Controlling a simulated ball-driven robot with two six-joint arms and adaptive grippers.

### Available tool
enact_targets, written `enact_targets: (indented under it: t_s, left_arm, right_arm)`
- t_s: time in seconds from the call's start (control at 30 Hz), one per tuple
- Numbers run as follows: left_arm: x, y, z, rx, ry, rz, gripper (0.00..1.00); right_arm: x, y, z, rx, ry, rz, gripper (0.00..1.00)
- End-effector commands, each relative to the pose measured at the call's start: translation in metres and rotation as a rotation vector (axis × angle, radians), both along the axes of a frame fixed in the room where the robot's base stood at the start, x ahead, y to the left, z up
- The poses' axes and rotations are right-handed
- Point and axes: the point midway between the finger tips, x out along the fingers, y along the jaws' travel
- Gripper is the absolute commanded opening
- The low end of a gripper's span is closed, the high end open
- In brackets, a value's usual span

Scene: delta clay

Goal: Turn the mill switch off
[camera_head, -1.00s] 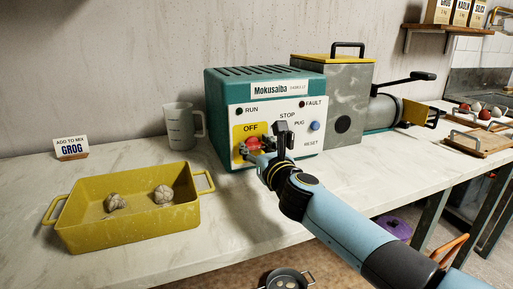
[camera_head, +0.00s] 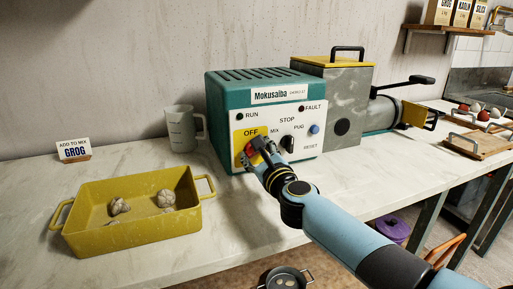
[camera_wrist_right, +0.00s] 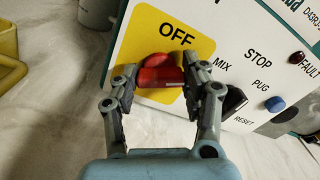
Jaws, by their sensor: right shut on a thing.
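The mill's teal control box (camera_head: 222,112) stands on the worktop with a white front panel. A red switch (camera_head: 249,149) sits on the yellow plate marked OFF (camera_head: 240,131) at the panel's left. My right gripper (camera_head: 256,149) is at this switch. In the right wrist view, the fingers of my right gripper (camera_wrist_right: 160,85) are on both sides of the red switch (camera_wrist_right: 160,72), shut on it. They partly cover the yellow plate (camera_wrist_right: 146,35). The switch's exact turn angle is hard to tell. My left gripper is not in view.
A black selector knob (camera_head: 287,143) and a blue button (camera_head: 314,129) sit to the right of the switch. A jug (camera_head: 181,130) and a yellow tray (camera_head: 130,231) with clay lumps stand to the left. A grey mill hopper (camera_head: 345,90) stands behind right.

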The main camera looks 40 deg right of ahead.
Motion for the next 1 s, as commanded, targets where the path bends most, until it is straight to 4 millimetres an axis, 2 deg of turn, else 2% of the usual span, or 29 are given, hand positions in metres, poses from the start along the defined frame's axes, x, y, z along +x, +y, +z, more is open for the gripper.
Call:
enact_targets:
  t_s: [0.7,1.0]
  left_arm:
    - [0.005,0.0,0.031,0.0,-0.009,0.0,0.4]
    - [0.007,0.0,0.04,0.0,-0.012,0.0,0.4]
  right_arm:
    - [0.0,0.002,0.0,-0.66,0.16,0.002,0.13]
    - [0.0,0.002,-0.002,-0.886,0.215,0.003,0.13]
